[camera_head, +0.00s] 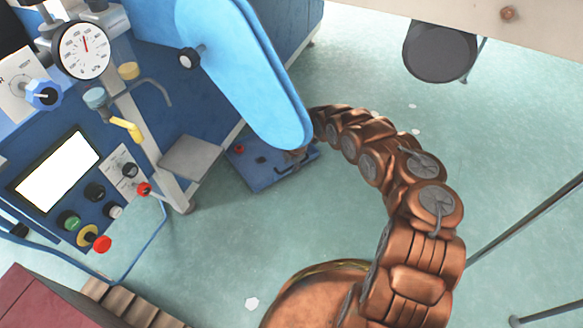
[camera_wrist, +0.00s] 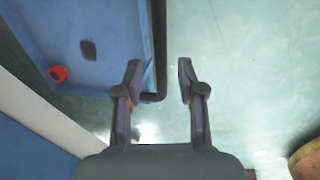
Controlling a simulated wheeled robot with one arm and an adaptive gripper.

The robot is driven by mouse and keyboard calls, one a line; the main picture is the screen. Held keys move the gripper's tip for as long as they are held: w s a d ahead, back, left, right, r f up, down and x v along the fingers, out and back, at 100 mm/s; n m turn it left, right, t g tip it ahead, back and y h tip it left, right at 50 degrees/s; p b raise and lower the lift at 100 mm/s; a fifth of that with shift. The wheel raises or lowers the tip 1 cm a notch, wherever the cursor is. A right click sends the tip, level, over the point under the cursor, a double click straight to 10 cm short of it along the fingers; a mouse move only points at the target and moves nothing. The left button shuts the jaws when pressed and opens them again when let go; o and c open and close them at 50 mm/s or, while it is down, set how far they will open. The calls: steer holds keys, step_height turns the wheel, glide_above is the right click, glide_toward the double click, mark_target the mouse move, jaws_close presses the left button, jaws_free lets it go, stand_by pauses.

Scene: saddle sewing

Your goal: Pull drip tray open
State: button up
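The drip tray (camera_head: 283,178) is a shallow blue tray low at the base of the blue machine in the head view. It fills the upper left of the wrist view (camera_wrist: 112,70). A dark bar handle (camera_wrist: 160,45) runs along its right edge there and bends back toward the tray at its near end. My gripper (camera_wrist: 159,78) is open, with one finger on each side of the bar in the picture. Gaps show between the bar and both fingers; I cannot tell the depth. In the head view my gripper (camera_head: 296,156) is small and partly hidden by the blue padded arm.
A red object (camera_wrist: 57,73) and a dark one (camera_wrist: 88,50) lie in the tray. The long blue machine arm (camera_head: 245,70) hangs above it. A grey plate (camera_head: 192,157) juts out to its left. A dark round stool (camera_head: 440,52) stands farther back.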

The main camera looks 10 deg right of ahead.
steer(key=shift+f, duration=0.4)
jaws_close()
stand_by(0.5)
